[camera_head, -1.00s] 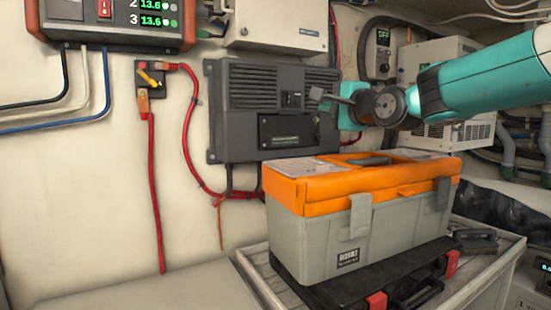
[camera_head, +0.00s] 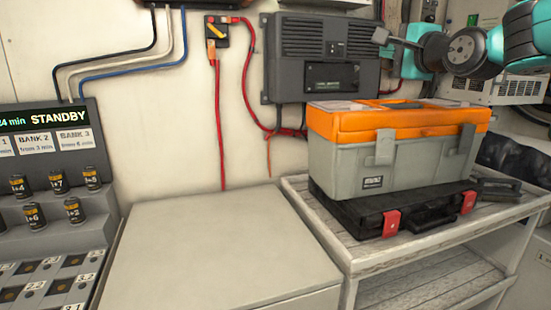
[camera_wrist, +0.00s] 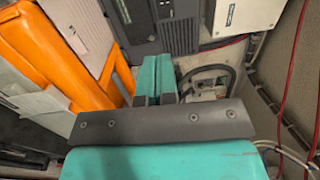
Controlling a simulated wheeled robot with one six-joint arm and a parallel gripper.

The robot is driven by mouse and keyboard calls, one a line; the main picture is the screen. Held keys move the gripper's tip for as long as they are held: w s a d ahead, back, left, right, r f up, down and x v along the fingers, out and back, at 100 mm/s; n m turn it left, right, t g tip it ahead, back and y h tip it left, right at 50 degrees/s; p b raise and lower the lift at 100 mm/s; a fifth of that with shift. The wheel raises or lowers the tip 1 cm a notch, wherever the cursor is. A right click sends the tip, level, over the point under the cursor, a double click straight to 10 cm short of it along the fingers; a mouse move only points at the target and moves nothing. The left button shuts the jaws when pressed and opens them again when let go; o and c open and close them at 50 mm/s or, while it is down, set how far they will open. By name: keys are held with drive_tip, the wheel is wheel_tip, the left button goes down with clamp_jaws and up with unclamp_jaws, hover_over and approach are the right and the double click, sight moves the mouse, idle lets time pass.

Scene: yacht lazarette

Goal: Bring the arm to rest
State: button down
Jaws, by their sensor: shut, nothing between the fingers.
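My gripper (camera_head: 384,38) is at the upper right in the head view, at the end of my teal and grey arm. It is in the air, above the orange lid of the toolbox and by the right edge of the dark grey wall unit. In the wrist view its two teal fingers (camera_wrist: 155,80) lie side by side, shut, with nothing held between them. The orange lid shows at the left of that view.
The grey toolbox with orange lid (camera_head: 350,165) stands on a black case (camera_head: 400,215) on a wooden-topped shelf unit (camera_head: 465,232). The dark grey wall unit (camera_head: 290,80) is behind. A battery rack (camera_head: 50,190) stands left. The pale bench top (camera_head: 210,235) is clear.

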drive_tip(key=s+a+f+n+g, duration=0.4)
drive_tip(key=s+f+n, duration=0.1)
drive_tip(key=s+f, duration=0.2)
drive_tip(key=s+a+f+n+g, duration=0.5)
drive_tip(key=s+f, duration=0.2)
drive_tip(key=f, duration=0.1)
drive_tip(key=s+f+n+g, duration=0.4)
drive_tip(key=s+f+n, duration=0.1)
drive_tip(key=s, duration=0.7)
drive_tip(key=s+f+n+g+h, duration=0.1)
drive_tip(key=s+f+n+g, duration=0.3)
drive_tip(key=s, duration=0.7)
wheel_tip(320, 180, down, 3)
drive_tip(key=shift+s+d+f+n+g+h, duration=0.1)
drive_tip(key=shift+s+d+n+g+h, duration=0.25)
drive_tip(key=shift+n, duration=0.85)
drive_tip(key=shift+a, duration=0.15)
